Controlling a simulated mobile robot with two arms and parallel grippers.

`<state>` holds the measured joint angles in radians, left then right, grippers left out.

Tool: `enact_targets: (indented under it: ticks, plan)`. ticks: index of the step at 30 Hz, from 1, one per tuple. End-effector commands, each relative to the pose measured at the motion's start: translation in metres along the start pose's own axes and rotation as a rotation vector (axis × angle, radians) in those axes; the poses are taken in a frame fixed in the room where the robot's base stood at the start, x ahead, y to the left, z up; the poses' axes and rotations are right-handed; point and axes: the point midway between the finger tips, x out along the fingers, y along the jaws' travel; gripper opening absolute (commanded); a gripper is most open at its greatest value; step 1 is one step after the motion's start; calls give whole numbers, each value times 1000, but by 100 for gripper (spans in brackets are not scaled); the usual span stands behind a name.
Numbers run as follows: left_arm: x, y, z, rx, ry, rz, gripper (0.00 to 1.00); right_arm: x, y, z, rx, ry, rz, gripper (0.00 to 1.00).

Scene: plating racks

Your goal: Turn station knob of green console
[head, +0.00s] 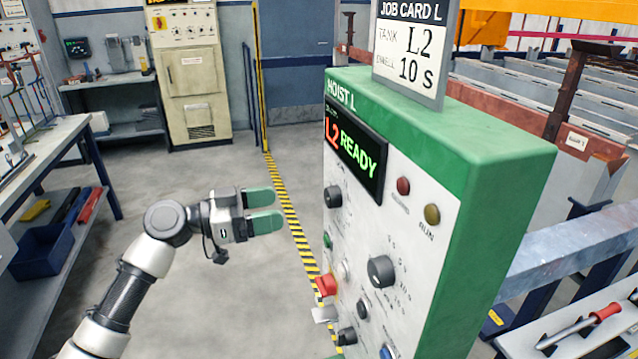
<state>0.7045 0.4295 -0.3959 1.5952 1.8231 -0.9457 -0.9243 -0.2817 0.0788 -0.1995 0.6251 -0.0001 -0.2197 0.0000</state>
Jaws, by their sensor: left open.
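The green console (500,170), marked HOIST L, stands right of centre with its white panel facing left. Its display (354,155) reads L2 READY. A black knob (333,196) sits below the display, and a larger black knob with marks around it (382,271) sits lower right. Their small labels are unreadable, so I cannot tell which is the station knob. A job card (411,50) on top reads TANK L2, 10 S. My left gripper (280,209) is open and empty, left of the panel and apart from it, green fingertips pointing right. My right gripper does not show.
A red button (326,285), smaller knobs and a blue button (387,352) are low on the panel. A workbench (40,150) is at left, a beige cabinet (190,80) behind. Tanks and a tool tray (560,325) are at right. The floor around the left arm is clear.

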Motion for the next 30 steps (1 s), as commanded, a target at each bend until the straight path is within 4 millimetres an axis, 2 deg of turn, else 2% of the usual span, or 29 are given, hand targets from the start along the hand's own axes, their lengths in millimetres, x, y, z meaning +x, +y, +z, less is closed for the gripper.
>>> enact_targets:
  ticks: [9,16,21,30]
  plan:
    - [54,0,-5,-5,1,0,68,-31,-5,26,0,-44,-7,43]
    - [90,-1,-2,-6,1,-2,68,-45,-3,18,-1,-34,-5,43]
    - [102,-1,0,-6,1,-4,68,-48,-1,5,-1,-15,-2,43]
    - [104,-1,2,-5,0,-4,68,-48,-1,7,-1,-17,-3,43]
